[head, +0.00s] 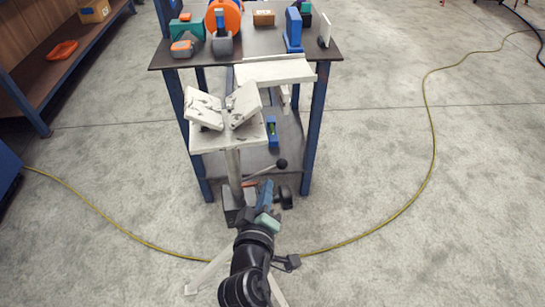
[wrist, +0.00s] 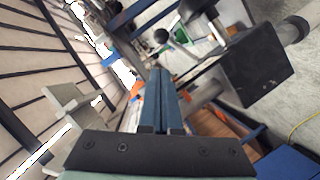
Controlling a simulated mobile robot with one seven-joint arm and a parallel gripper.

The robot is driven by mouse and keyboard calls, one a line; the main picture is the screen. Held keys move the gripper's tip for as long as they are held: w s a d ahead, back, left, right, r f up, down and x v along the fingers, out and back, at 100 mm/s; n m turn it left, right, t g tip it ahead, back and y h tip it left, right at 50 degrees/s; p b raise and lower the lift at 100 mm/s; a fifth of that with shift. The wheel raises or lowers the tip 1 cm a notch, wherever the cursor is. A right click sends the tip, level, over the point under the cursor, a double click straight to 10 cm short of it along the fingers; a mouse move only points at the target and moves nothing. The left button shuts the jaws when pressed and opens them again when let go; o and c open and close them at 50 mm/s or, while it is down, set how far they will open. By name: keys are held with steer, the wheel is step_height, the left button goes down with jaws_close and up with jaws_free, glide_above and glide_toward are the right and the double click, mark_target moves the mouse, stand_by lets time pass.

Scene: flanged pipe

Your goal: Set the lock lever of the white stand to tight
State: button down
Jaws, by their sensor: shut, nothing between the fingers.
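The white stand (head: 233,165) has a V-shaped head on top of an upright post, in front of the workbench. A dark block (head: 236,207) sits low on the post; it also shows at the right of the wrist view (wrist: 258,65). The lock lever (head: 282,163) is a thin rod with a dark ball knob, pointing right and slightly up in the head view. My gripper (head: 267,184) is beside the post, just below the lever in that picture. In the wrist view its blue fingers (wrist: 157,76) are together and empty. A dark ball (wrist: 161,36) shows beyond the fingertips; contact cannot be told.
The workbench (head: 331,50) stands behind the stand, with an orange reel (head: 224,16) and several small items on top. Its lower shelf and blue legs are close behind my gripper. A yellow cable (head: 433,140) crosses the floor. Open floor lies to the right.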

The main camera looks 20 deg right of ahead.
mark_target(261, 172)
steer(key=b+x, duration=0.2)
steer(key=x, duration=0.8)
stand_by(0.3)
steer(key=f, duration=0.1)
steer(key=d+f+m+y, duration=0.1)
steer(key=f, duration=0.1)
steer(key=d+f+m+p, duration=0.1)
steer(key=shift+s+d+f, duration=0.2)
steer(key=shift+s+r+y, duration=0.1)
steer(key=shift+y, duration=0.2)
